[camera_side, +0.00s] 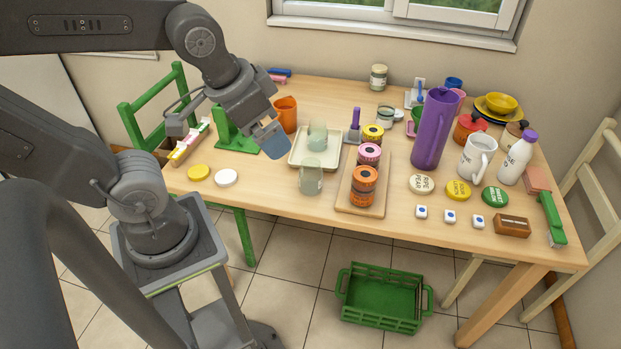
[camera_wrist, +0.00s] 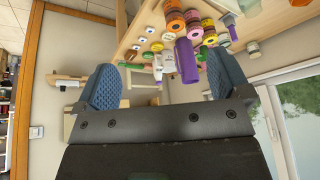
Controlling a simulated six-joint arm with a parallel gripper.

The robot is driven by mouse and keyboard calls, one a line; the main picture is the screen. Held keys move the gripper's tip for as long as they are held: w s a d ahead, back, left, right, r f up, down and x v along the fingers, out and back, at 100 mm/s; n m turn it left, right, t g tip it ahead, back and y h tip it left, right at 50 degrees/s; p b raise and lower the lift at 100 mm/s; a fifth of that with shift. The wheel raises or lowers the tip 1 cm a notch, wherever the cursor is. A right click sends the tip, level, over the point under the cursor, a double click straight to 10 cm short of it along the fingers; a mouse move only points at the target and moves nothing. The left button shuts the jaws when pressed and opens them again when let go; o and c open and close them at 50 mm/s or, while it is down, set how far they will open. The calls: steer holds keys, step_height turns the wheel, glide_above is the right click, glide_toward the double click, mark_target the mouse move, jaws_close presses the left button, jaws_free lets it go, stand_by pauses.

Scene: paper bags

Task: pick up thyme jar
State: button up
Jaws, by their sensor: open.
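My gripper (camera_side: 272,141) is open and empty, raised over the left part of the table near the cream tray. In the wrist view its two blue fingers stand wide apart (camera_wrist: 165,82). I cannot read the word thyme on any jar. A small lidded jar (camera_side: 379,78) with a pale label stands upright at the back edge by the wall, far from my gripper. A glass jar (camera_side: 386,114) stands nearer the middle. Two greenish glass vessels are near my gripper, one on the tray (camera_side: 317,136) and one in front of it (camera_side: 311,180).
An orange cup (camera_side: 285,113) and a green holder (camera_side: 233,134) stand close to my gripper. A wooden board (camera_side: 345,205) bears stacked rolls. A tall purple jug (camera_side: 434,128) stands on the right among mugs and bottles. A green crate (camera_side: 382,297) is on the floor.

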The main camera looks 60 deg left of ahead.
step_height(320, 180, down, 7)
steer(key=w+a+m+g+y, duration=0.2)
steer(key=m+g+y, duration=0.2)
steer(key=g, duration=0.1)
steer(key=m+t+y, duration=0.8)
steer(key=m+y, duration=0.3)
steer(key=m, duration=0.8)
glide_toward(311, 173)
steer(key=shift+t, duration=0.4)
steer(key=x, duration=0.7)
steer(key=shift+s+a+f, duration=0.15)
steer(key=shift+s+f, duration=0.15)
steer(key=shift+f, duration=0.05)
steer(key=shift+r+x, duration=0.15)
steer(key=shift+x, duration=1.2)
steer(key=shift+r+x, duration=0.1)
steer(key=shift+x, duration=1.25)
steer(key=shift+w, duration=0.1)
steer(key=c, duration=1)
